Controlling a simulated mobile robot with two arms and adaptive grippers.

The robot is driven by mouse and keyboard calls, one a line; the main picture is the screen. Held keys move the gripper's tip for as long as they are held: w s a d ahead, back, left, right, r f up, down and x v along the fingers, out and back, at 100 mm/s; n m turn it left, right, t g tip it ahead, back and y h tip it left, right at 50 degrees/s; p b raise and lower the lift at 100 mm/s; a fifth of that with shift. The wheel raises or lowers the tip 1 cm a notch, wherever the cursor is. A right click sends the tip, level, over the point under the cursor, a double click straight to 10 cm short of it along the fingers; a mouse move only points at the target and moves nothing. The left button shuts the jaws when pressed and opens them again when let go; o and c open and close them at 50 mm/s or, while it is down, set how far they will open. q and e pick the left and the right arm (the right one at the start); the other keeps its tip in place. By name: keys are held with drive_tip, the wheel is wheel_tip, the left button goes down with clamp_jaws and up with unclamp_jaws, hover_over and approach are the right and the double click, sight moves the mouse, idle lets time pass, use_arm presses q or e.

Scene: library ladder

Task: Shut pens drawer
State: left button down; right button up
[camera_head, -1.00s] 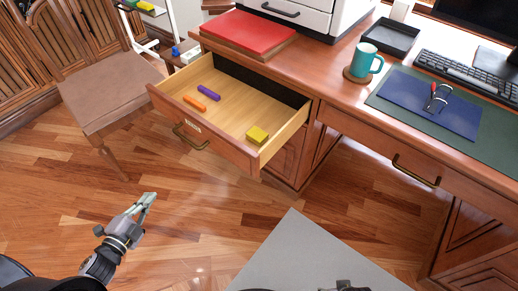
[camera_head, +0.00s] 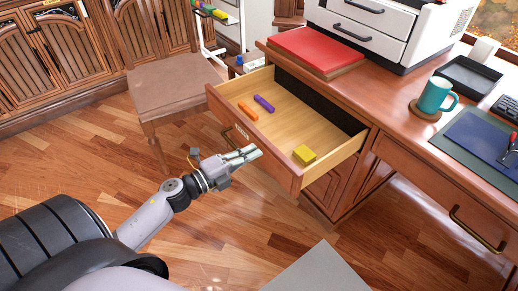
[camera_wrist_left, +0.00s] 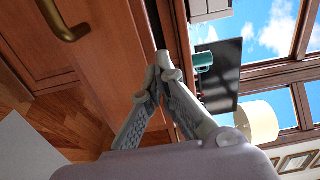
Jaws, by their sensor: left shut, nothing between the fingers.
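The pens drawer (camera_head: 283,174) stands pulled out of the wooden desk, its pale inside showing. In it lie an orange stick (camera_head: 248,111), a purple stick (camera_head: 264,103) and a yellow block (camera_head: 305,154). My left gripper (camera_head: 254,152) is shut and empty in front of the drawer's front panel, overlapping it in the head view. In the left wrist view, its closed fingertips (camera_wrist_left: 163,66) are close to a wooden panel with a brass handle (camera_wrist_left: 68,30). I cannot tell whether they touch it. My right gripper is not in view.
A chair (camera_head: 170,92) stands left of the drawer. On the desk are a red folder (camera_head: 318,50), a white drawer unit (camera_head: 375,22), a teal mug (camera_head: 436,95) and a black tray (camera_head: 468,76). Wooden floor lies open before the desk.

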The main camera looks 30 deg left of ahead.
use_arm(q)
drive_tip(key=shift+x, duration=1.45)
